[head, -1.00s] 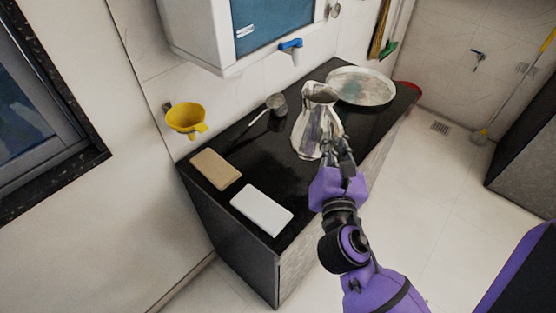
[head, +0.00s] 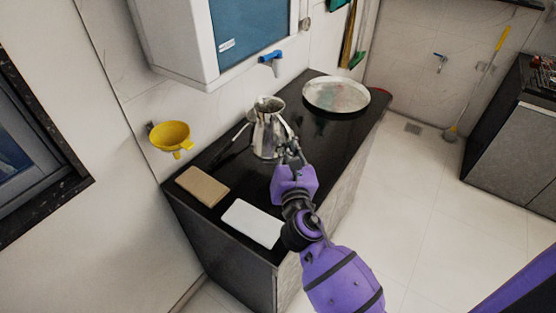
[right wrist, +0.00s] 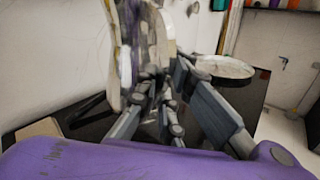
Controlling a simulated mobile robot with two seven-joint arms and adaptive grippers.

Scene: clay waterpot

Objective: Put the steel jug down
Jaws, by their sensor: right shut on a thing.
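The shiny steel jug (head: 266,132) stands upright over the black counter (head: 318,150), left of the round tray. My right gripper (head: 291,153) is shut on its handle, on the jug's near right side. Its base is at or very close to the counter top; I cannot tell whether it touches. In the right wrist view, the fingers (right wrist: 165,95) close around the handle, and part of the jug shows at the upper left. My left gripper is not in view.
A round metal tray (head: 336,94) lies at the counter's far end. A tan block (head: 202,186) and a white block (head: 251,223) lie at the near end. A yellow funnel (head: 170,134) hangs on the wall. A blue tap (head: 270,57) sticks out above the counter.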

